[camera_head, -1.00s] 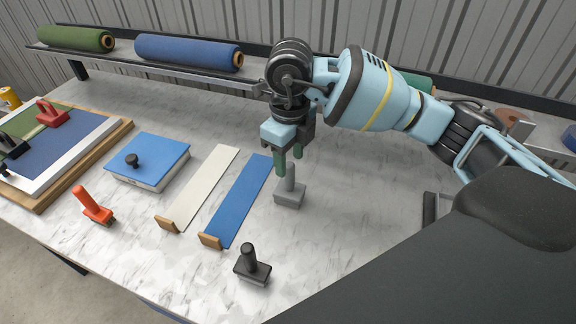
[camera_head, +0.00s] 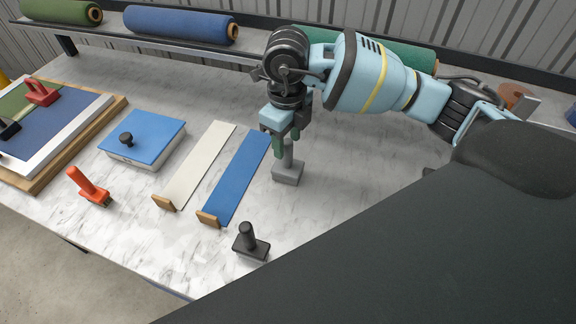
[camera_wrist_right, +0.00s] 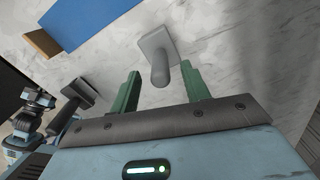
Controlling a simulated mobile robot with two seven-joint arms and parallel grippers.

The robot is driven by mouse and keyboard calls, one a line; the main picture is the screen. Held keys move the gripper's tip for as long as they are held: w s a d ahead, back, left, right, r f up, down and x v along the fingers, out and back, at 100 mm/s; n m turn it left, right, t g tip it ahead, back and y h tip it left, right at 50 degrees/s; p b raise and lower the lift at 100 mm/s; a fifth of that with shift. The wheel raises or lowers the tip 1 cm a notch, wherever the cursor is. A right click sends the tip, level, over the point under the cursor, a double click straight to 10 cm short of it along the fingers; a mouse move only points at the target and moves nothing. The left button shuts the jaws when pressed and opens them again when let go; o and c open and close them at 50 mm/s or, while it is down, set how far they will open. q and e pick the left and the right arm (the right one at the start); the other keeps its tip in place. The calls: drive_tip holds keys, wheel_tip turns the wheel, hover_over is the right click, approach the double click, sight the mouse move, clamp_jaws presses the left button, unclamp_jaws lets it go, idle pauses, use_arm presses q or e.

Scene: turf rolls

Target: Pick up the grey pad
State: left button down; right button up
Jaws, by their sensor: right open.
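The grey pad (camera_head: 287,172) stands upright on the marble table, right of the blue strip, with a flat base and an upright handle. In the right wrist view the grey pad (camera_wrist_right: 159,52) lies just ahead of the fingertips, its handle pointing toward the gap between them. My right gripper (camera_head: 284,146) is right at the handle in the head view, its fingers pointing down. In the right wrist view the right gripper (camera_wrist_right: 160,78) has its two green fingers apart with nothing held between them. My left gripper is not in the head view.
A blue strip (camera_head: 238,175) and a cream strip (camera_head: 200,163) lie left of the pad. A black-handled tool (camera_head: 250,243) stands in front, an orange one (camera_head: 90,187) at left. A blue-topped box (camera_head: 143,139) sits further left. Turf rolls lie on the back shelf (camera_head: 130,40).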

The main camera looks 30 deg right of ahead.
sight(288, 151)
wheel_tip(288, 151, down, 4)
drive_tip(key=shift+s+f, duration=0.1)
drive_tip(key=shift+c, duration=0.2)
clamp_jaws()
wheel_tip(288, 151, up, 10)
drive_tip(key=shift+r, duration=0.1)
idle(0.6)
